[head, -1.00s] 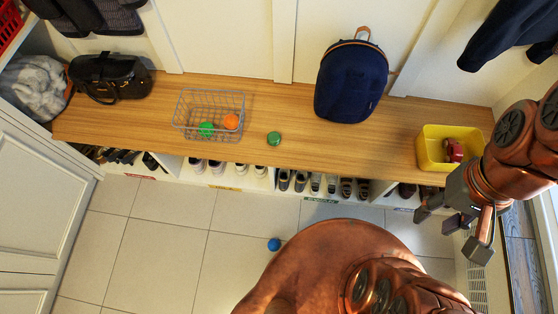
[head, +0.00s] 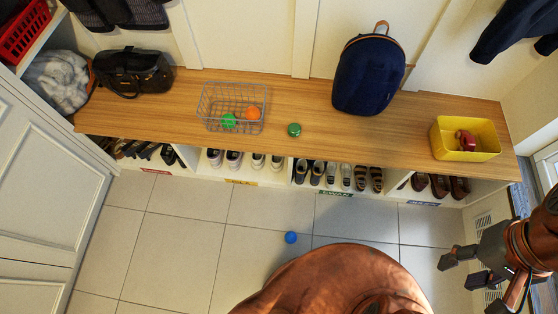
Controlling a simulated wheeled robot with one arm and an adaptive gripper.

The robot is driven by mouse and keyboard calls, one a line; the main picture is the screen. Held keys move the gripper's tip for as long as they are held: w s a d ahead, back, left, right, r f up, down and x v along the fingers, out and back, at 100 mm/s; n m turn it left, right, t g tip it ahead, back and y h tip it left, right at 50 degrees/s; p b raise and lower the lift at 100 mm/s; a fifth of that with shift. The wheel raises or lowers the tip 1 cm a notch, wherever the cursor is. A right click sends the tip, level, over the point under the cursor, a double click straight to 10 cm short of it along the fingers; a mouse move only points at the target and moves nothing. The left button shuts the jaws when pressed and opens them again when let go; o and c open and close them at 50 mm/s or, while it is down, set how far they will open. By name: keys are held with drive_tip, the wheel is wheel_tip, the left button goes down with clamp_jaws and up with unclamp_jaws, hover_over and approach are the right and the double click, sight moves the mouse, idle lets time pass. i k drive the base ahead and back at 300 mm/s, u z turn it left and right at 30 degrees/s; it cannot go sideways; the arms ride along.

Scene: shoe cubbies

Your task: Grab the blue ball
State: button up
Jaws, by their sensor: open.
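The small blue ball (head: 291,237) lies on the tiled floor, in front of the bench and just beyond the rounded copper edge of my own body. My gripper (head: 468,281) is at the lower right of the head view, with its dark fingers spread apart and nothing between them. It is well to the right of the ball and apart from it. How high it is above the floor is hard to tell.
A wooden bench (head: 340,135) with shoe cubbies below spans the back. On it stand a wire basket (head: 233,104) with green and orange balls, a green round object (head: 294,130), a navy backpack (head: 369,75) and a yellow bin (head: 465,139). Floor left of the ball is clear.

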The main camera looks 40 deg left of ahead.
sight(291, 237)
drive_tip(key=k, duration=1.05)
drive_tip(key=u, duration=1.05)
drive_tip(key=k, duration=1.3)
drive_tip(key=u, duration=0.8)
drive_tip(key=i, duration=1.55)
drive_tip(key=z, duration=0.65)
